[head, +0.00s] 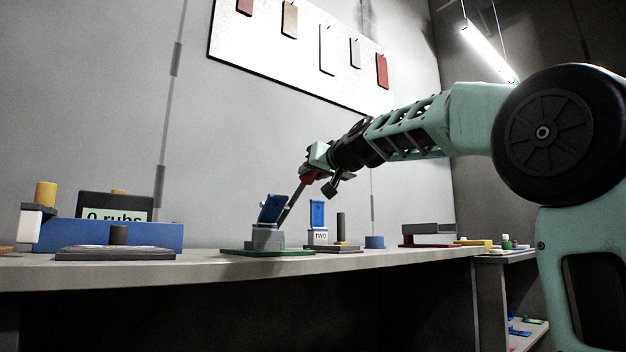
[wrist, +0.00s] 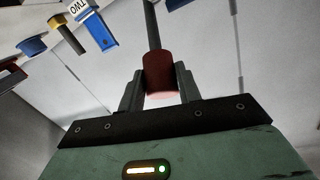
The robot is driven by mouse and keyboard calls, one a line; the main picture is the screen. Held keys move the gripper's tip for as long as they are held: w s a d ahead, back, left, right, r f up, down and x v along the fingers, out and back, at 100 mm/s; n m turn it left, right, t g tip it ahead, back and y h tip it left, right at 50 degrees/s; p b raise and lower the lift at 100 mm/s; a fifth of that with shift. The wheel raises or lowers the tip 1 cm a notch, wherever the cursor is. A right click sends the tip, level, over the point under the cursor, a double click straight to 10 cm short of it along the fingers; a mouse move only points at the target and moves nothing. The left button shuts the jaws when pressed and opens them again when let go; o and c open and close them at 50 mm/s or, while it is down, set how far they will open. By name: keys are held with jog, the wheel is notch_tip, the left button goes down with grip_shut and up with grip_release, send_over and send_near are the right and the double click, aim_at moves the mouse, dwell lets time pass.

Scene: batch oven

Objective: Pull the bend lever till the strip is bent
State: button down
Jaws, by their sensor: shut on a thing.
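The bend lever is a grey rod (head: 292,204) with a red grip (wrist: 158,74) at its upper end. It rises from a grey block (head: 268,237) on a green base plate (head: 238,251) and leans up to the right in the head view. My gripper (head: 311,176) is shut on the red grip; in the wrist view a finger stands on each side of it. A blue plate (head: 271,208) sits tilted on top of the block, beside the lever. I cannot make out the strip or whether it is bent.
Right of the block stand a blue upright piece labelled TWO (head: 317,213), a dark post (head: 341,227) and a blue disc (head: 375,242). A blue unit with a display reading "0 rubs" (head: 118,213) stands left. The bench's front edge (head: 350,262) is close by.

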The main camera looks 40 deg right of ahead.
jog(key=shift+d+f, duration=0.2)
jog(key=shift+f, duration=0.3)
jog(key=c, duration=1)
grip_release()
jog(key=shift+r, duration=0.15)
jog(key=shift+s+r, duration=0.1)
jog(key=shift+s, duration=0.05)
jog(key=shift+s+a, duration=0.1)
jog(key=shift+s, duration=0.2)
jog(key=s+a+r+b, duration=0.1)
jog(key=s+b, duration=0.9)
jog(key=s, duration=0.6)
jog(key=shift+s+a, duration=0.2)
jog(key=shift+a, duration=0.2)
